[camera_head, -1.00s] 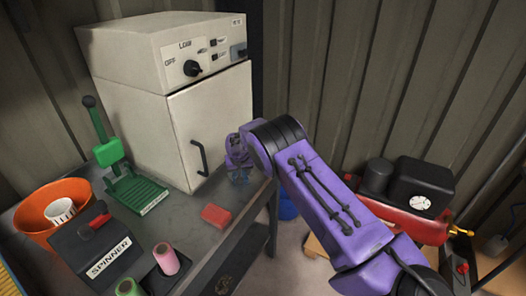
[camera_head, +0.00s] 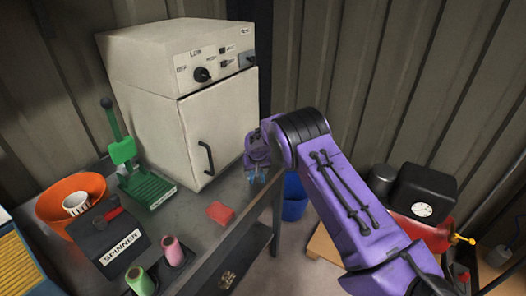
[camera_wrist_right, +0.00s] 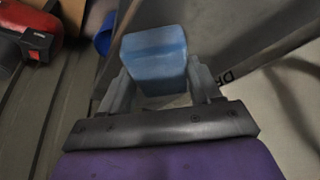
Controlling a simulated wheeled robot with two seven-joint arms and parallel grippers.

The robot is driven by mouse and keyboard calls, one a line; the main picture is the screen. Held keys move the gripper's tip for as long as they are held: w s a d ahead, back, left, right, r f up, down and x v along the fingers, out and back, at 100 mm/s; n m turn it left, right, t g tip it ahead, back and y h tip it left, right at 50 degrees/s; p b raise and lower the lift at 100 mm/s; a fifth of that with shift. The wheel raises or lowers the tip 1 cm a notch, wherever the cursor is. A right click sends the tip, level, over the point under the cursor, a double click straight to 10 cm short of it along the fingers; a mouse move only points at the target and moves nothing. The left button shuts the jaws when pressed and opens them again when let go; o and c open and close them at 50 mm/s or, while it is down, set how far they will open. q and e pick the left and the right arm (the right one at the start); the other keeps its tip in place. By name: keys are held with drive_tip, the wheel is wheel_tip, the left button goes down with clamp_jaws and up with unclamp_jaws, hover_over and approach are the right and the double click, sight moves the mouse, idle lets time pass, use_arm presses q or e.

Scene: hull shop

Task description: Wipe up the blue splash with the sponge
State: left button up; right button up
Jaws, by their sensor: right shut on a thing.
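My right gripper (camera_head: 260,172) hangs over the right edge of the grey bench, in front of the white oven. In the right wrist view my right gripper (camera_wrist_right: 158,92) is shut on a blue block with a smooth face, which I take to be the sponge (camera_wrist_right: 153,55). Only a small blue bit of the sponge (camera_head: 262,178) shows in the head view. I cannot make out a blue splash in either view. My left gripper is not in view.
The bench (camera_head: 205,235) carries a white oven (camera_head: 218,125), a red block (camera_head: 220,213), a green press (camera_head: 150,188), an orange bucket (camera_head: 52,207), a black spinner box (camera_head: 105,240), and pink (camera_head: 173,250) and green (camera_head: 140,281) spools. A blue bucket (camera_head: 295,197) stands beyond the bench's right edge.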

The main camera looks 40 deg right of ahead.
wheel_tip(320, 180, up, 3)
drive_tip(key=shift+s+r, duration=0.1)
drive_tip(key=shift+r, duration=0.65)
